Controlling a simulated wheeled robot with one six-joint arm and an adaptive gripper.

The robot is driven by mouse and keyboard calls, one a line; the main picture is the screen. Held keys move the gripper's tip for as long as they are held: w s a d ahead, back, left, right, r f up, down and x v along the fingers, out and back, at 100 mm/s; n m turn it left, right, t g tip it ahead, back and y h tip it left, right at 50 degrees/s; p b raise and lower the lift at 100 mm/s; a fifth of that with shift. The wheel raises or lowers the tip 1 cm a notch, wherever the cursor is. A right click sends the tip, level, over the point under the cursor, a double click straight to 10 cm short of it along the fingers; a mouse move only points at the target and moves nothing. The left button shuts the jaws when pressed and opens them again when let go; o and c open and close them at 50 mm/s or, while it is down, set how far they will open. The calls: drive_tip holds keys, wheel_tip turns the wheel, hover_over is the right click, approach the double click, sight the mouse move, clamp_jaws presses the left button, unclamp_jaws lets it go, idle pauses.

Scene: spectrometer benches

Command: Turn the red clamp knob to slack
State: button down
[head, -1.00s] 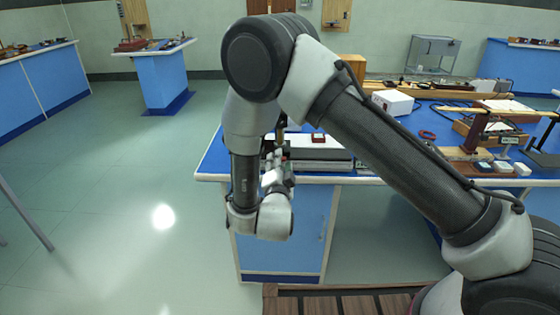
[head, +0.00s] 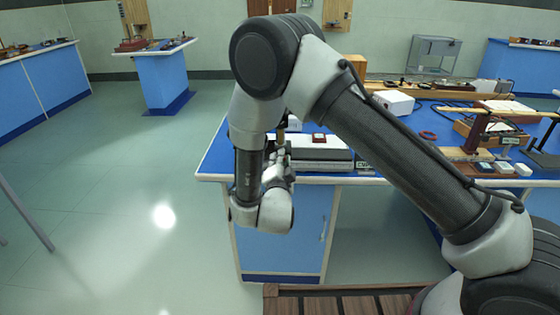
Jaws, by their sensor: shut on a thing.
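My gripper (head: 279,158) is at the front left of the blue-topped bench (head: 215,160), just past my wrist and mostly hidden by it. It points away from me, toward a low white-topped grey unit (head: 318,152) near the bench's front edge. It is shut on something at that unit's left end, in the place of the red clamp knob. The knob itself cannot be made out behind my wrist and fingers. A small dark red block (head: 319,138) sits on the unit's white top, to the right of my gripper and apart from it.
A white box (head: 394,102), a red ring (head: 428,135) and a wooden stand (head: 468,155) are on the bench to the right. A glass case (head: 432,54) stands behind. My forearm crosses above the bench.

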drive_tip(key=shift+n, duration=0.3)
drive_tip(key=n, duration=0.3)
drive_tip(key=shift+n, duration=0.3)
drive_tip(key=n, duration=0.4)
drive_tip(key=shift+n, duration=0.3)
drive_tip(key=n, duration=0.8)
drive_tip(key=c, duration=2.2)
unclamp_jaws()
drive_tip(key=shift+n, duration=0.5)
drive_tip(key=shift+o, duration=0.2)
